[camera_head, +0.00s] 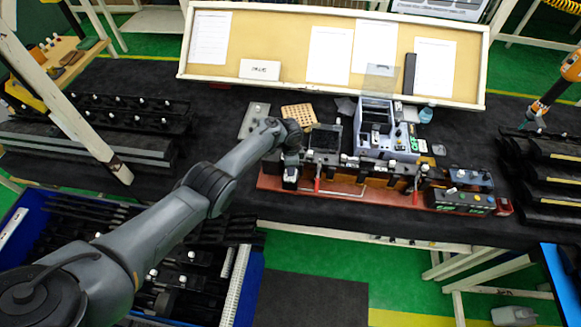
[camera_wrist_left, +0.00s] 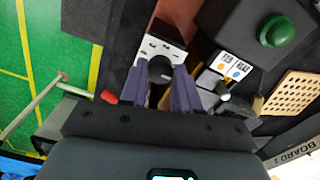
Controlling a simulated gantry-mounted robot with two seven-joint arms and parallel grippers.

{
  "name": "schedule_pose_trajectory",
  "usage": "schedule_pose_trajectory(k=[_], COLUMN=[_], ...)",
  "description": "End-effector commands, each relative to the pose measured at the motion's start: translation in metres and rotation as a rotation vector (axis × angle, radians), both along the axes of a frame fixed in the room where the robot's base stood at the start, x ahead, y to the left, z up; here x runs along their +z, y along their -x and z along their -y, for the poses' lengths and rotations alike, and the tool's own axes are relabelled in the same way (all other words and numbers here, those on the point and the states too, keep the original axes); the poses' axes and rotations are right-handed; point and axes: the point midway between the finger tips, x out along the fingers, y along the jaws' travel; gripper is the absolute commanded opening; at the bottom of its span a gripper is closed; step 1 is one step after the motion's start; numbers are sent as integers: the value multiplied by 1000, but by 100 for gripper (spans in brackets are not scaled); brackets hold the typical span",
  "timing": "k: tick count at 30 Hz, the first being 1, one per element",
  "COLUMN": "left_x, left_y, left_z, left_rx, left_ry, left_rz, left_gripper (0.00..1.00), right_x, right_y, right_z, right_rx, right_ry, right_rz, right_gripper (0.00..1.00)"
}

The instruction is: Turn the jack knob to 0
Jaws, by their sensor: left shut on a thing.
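The jack knob (camera_wrist_left: 160,69) is a round black knob on a small white-faced unit (camera_wrist_left: 166,50) in the left wrist view. My left gripper (camera_wrist_left: 166,84) is shut on the knob, one finger on each side of it. The fingers hide part of the knob's lower side, and I cannot read its pointer or any 0 mark. In the head view my left gripper (camera_head: 291,165) comes down onto the left end of the red-based fixture (camera_head: 335,188), and the knob itself is hidden there. My right gripper is not in view.
A green button (camera_wrist_left: 277,31) on a dark box and a perforated wooden board (camera_wrist_left: 290,93) lie to the right in the wrist view. In the head view, red-handled clamps (camera_head: 317,180) and a grey device (camera_head: 375,130) stand right of the gripper.

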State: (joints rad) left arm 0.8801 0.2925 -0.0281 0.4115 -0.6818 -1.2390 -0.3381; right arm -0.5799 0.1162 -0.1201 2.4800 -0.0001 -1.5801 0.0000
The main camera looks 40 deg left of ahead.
Motion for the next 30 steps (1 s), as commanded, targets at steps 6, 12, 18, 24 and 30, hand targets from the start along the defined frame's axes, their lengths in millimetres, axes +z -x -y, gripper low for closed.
schedule_pose_trajectory(k=[6,12,18,24,30], left_x=[0,0,0,0,0], left_y=[0,0,0,0,0], left_z=[0,0,0,0,0], left_rx=[-38,-43,-43,-42,-42], left_ry=[0,0,0,0,0], left_rz=[0,0,0,0,0], left_gripper=[1,1,1,57,57], right_x=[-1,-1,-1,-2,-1], right_y=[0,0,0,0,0], right_z=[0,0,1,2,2], right_rx=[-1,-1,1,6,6], right_ry=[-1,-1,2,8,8], right_rz=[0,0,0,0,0], right_gripper=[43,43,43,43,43])
